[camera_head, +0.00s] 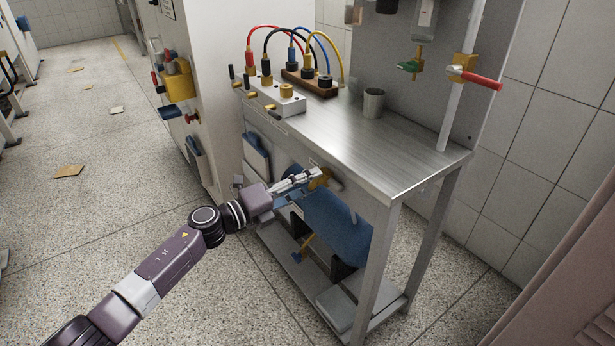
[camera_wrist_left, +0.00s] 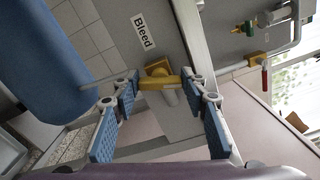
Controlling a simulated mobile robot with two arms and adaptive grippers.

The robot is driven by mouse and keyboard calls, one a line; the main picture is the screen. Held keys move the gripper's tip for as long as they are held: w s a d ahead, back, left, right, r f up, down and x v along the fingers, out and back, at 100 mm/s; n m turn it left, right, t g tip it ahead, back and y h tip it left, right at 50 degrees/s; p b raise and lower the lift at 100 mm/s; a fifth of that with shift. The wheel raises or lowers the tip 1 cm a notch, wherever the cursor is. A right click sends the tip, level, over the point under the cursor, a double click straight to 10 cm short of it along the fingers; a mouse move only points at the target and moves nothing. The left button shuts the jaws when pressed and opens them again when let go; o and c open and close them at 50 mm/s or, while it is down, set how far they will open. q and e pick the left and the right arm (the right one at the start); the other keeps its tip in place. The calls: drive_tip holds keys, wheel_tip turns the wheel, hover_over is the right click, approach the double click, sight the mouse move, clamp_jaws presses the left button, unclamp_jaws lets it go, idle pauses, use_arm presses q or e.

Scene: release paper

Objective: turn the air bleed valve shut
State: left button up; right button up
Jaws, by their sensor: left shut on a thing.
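The air bleed valve (camera_head: 323,178) is a small yellow valve on the grey front panel under the bench top. In the left wrist view the yellow valve (camera_wrist_left: 158,80) sits beside a label reading "Bleed". My left gripper (camera_head: 312,176) reaches it from the left. In the left wrist view, the blue-padded fingers of my left gripper (camera_wrist_left: 160,84) lie on either side of the yellow handle, shut on it. The handle spans crosswise between the fingertips. My right gripper is in neither view.
A steel bench (camera_head: 400,160) holds a hose manifold (camera_head: 277,96) and a metal cup (camera_head: 373,102). A blue tank (camera_head: 330,225) hangs beneath, close to my gripper. A red-handled valve (camera_head: 480,79) and a green-handled one (camera_head: 410,67) are above. Floor on the left is mostly clear.

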use_arm(q)
drive_tip(key=n+p, duration=0.3)
drive_tip(key=n, duration=0.1)
drive_tip(key=shift+a, duration=0.1)
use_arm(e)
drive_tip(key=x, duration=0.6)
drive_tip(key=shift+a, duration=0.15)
use_arm(q)
drive_tip(key=o, duration=1.2)
drive_tip(key=shift+f, duration=0.1)
drive_tip(key=shift+c, duration=0.2)
drive_tip(key=v, duration=1.2)
